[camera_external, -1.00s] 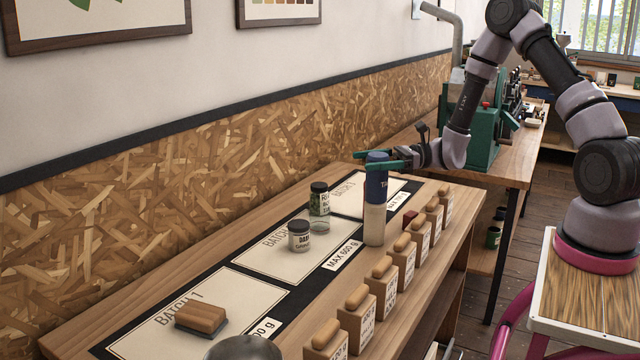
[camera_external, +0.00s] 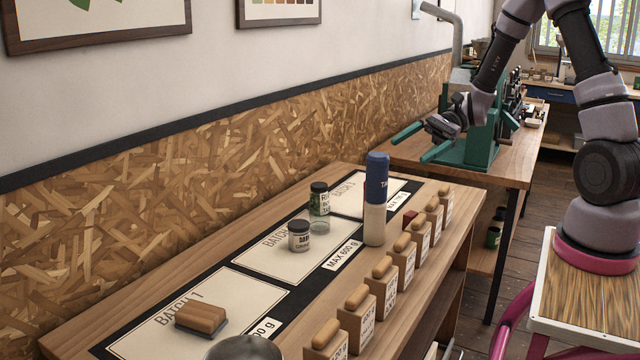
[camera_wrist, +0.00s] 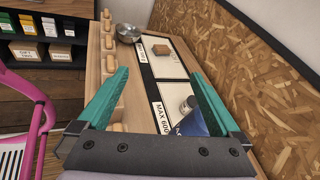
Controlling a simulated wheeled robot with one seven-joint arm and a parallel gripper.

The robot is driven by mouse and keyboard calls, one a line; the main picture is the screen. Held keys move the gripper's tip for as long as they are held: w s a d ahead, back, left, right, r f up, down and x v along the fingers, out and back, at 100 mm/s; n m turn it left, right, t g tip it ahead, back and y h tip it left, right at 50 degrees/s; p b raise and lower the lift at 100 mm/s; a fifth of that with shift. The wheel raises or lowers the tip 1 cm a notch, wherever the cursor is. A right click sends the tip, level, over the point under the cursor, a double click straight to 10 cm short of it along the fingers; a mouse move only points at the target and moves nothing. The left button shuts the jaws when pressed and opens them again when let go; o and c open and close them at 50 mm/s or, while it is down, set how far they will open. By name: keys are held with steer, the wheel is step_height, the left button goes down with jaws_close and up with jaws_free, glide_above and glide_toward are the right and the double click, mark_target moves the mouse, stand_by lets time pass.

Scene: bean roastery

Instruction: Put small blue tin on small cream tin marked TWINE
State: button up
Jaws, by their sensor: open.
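The small blue tin (camera_external: 377,177) stands upright on the small cream tin (camera_external: 374,224), near the front edge of the bench. The blue tin's lettering is only partly visible, and no TWINE marking can be read on the cream tin from here. My gripper (camera_external: 424,142) is open and empty, behind and to the right of the stack, apart from it. In the wrist view my two green fingers (camera_wrist: 155,98) are spread wide, and part of the blue tin (camera_wrist: 190,122) shows beyond them, near the right finger.
A dark-lidded grey jar (camera_external: 299,236) and a green jar (camera_external: 319,198) stand on the batch sheets. Wooden-topped blocks (camera_external: 382,285) line the bench front. A brush (camera_external: 201,317) and a metal bowl (camera_external: 243,348) are nearer. A green machine (camera_external: 482,135) stands behind.

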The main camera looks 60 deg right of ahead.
steer(key=s+a+r+n+g+h, duration=0.4)
steer(key=s+a+r+n+h, duration=0.25)
steer(key=s+r+n, duration=0.35)
steer(key=s+r+n+t+h, duration=0.5)
steer(key=s+r, duration=0.2)
steer(key=s, duration=0.1)
steer(key=shift+d+n, duration=0.2)
steer(key=shift+n, duration=0.1)
steer(key=shift+s, duration=0.1)
